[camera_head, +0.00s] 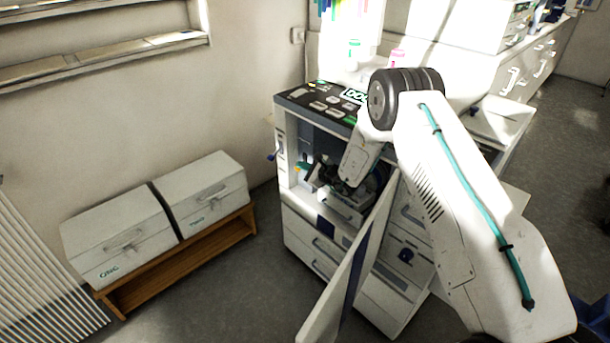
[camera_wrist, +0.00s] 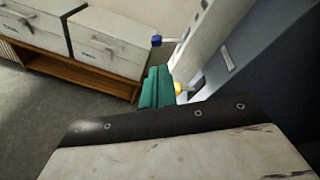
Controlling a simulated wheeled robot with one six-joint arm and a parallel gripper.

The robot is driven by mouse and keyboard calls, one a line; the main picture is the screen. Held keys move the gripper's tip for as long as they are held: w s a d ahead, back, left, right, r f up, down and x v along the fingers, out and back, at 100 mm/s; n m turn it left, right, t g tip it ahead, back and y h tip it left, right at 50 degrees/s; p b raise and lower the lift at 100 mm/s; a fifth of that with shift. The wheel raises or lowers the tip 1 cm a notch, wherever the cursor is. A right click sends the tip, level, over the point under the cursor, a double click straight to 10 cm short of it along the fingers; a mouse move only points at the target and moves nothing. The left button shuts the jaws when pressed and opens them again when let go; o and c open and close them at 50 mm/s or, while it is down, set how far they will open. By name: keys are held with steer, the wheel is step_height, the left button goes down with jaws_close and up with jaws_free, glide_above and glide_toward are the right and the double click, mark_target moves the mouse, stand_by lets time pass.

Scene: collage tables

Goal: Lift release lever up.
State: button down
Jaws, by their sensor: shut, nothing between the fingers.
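The printer-like machine (camera_head: 320,112) stands open at the front. Two small levers show on it: one with a blue knob (camera_wrist: 156,40) on its outer left side, also in the head view (camera_head: 271,156), and one with a yellow tip (camera_wrist: 179,88) inside the opening, also in the head view (camera_head: 297,168). I cannot tell from markings which is the release lever. My gripper's teal fingers (camera_wrist: 156,87) are together and empty, close beside the yellow tip; whether they touch it is unclear. The blue knob is farther off. In the head view my arm hides part of the opening.
The machine's front door (camera_head: 345,275) stands swung open to the right of the opening. Drawers (camera_head: 318,253) lie below it. Two white boxes (camera_head: 118,235) (camera_head: 203,190) rest on a wooden bench (camera_head: 180,262) at left. The floor between is clear.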

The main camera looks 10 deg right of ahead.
steer(key=w+d+f+m+t+h, duration=0.1)
steer(key=d+f+m+h, duration=0.1)
steer(key=d+f, duration=0.3)
step_height(320, 180, down, 4)
steer(key=shift+d+r+m+h, duration=0.15)
steer(key=shift+d+m+h, duration=0.25)
steer(key=shift+m, duration=0.5)
steer(key=shift+w+a, duration=0.15)
steer(key=x, duration=0.9)
steer(key=shift+w+a+f, duration=0.15)
steer(key=shift+w+f, duration=0.05)
steer(key=shift+w, duration=0.05)
